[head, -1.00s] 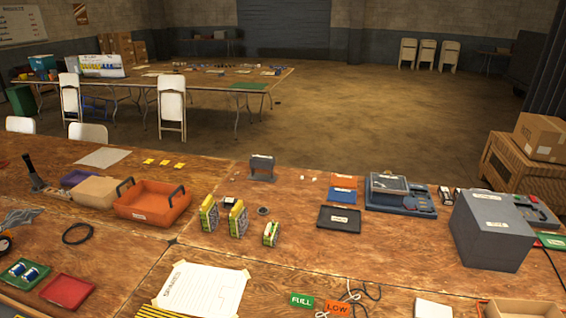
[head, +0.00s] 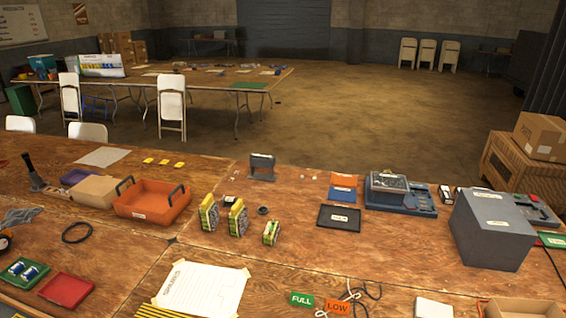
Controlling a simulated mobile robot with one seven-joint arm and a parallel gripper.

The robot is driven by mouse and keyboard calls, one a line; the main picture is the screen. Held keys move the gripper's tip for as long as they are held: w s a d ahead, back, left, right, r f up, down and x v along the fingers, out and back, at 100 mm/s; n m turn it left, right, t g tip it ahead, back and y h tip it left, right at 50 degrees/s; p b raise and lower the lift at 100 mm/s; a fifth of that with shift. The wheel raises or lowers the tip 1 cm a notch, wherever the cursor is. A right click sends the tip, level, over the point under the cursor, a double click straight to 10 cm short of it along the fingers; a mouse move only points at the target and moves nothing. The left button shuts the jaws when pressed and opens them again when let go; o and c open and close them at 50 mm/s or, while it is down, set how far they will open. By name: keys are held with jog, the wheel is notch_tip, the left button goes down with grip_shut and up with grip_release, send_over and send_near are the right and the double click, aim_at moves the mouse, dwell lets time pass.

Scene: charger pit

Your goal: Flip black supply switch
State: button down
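I cannot pick out a black supply switch for certain. A dark blue charger-like unit (head: 425,203) stands at the back right of the wooden workbench, with a clear-topped box (head: 388,184) on its left part. Small dark details on its right part are too small to tell. A large grey box (head: 490,228) stands to the right and hides part of the bench behind it. Another dark unit (head: 537,211) with a red part shows partly behind that box. My gripper is not in view.
An orange tray (head: 150,203), several yellow-and-black packs (head: 238,219) and a black tray (head: 339,219) stand on the bench. Green FULL (head: 301,300) and orange LOW (head: 337,308) labels lie in front beside a cord. The bench centre is mostly clear.

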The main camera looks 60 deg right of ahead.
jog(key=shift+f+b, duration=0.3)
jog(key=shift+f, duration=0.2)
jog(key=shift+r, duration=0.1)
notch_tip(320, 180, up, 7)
jog(key=p, duration=0.7)
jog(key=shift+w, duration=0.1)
dwell(0.7)
